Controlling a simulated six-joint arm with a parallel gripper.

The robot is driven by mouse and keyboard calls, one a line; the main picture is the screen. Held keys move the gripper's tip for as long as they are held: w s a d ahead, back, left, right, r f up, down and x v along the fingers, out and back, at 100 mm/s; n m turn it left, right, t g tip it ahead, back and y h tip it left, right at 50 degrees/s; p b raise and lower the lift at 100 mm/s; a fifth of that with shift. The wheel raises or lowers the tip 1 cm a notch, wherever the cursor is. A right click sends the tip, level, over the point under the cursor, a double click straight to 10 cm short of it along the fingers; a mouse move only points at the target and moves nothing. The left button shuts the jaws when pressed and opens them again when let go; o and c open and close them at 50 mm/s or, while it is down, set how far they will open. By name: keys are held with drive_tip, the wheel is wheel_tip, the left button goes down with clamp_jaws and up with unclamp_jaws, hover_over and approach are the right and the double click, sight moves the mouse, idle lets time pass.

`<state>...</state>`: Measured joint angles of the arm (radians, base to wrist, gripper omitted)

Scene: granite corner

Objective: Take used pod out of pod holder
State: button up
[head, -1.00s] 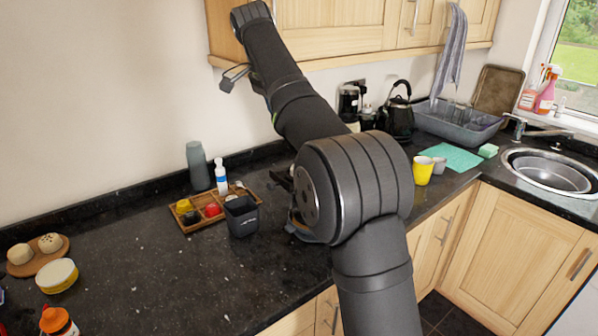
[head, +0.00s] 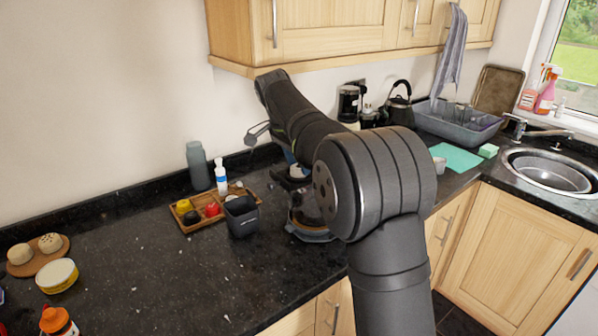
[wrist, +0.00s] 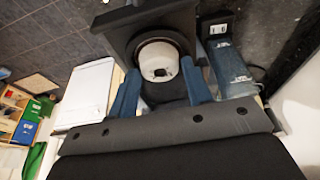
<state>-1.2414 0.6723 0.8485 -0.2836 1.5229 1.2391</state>
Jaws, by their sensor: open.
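The coffee machine (head: 310,232) stands on the dark counter, partly hidden by my arm. In the wrist view its black pod holder (wrist: 118,28) has a round opening with a white pod (wrist: 160,58) in it. In the head view a whitish round part, seemingly the pod (head: 298,172), shows at the top of the machine. My gripper (wrist: 160,90) is open. Its two blue fingers stand on either side of the pod; whether they touch it I cannot tell.
A dark square bin (head: 242,218) stands just left of the machine. Behind it lies a wooden tray (head: 180,220) with coloured pods. A grey bottle (head: 197,168) and a blue-white bottle (head: 221,178) stand behind. The upper cabinet (head: 330,30) overhangs. The counter's left middle is clear.

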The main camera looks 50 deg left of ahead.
drive_tip(key=shift+w+f, duration=0.1)
drive_tip(key=shift+f, duration=0.15)
drive_tip(key=c, duration=0.6)
drive_tip(key=shift+r, duration=0.1)
